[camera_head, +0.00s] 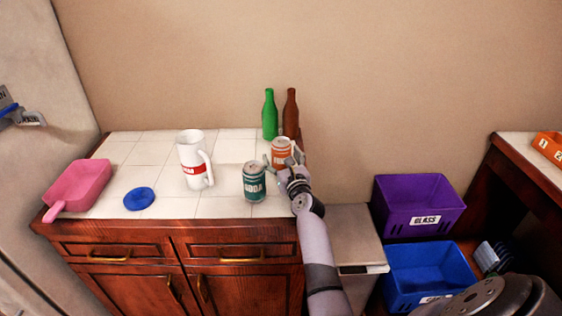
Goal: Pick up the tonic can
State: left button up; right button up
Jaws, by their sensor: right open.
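An orange can (281,151) stands upright near the right end of the white tiled counter top (118,152); its label is too small to read. A green can (254,184) marked SODA stands in front of it and to its left. My right gripper (284,168) is open at the orange can, with its fingers close around the can's lower right side. I cannot tell whether they touch it. My left gripper is not in view.
A white mug (193,161), a blue disc (139,198) and a pink dustpan (78,187) are on the counter. Green (269,117) and brown (290,114) bottles stand behind the orange can. Purple (417,203) and blue (426,272) bins are at right.

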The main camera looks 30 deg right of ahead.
jog(key=shift+w+d, duration=0.1)
jog(key=shift+w, duration=0.1)
jog(key=shift+s, duration=0.1)
jog(key=shift+r, duration=0.1)
jog(key=shift+c, duration=0.5)
jog(key=c, duration=1.2)
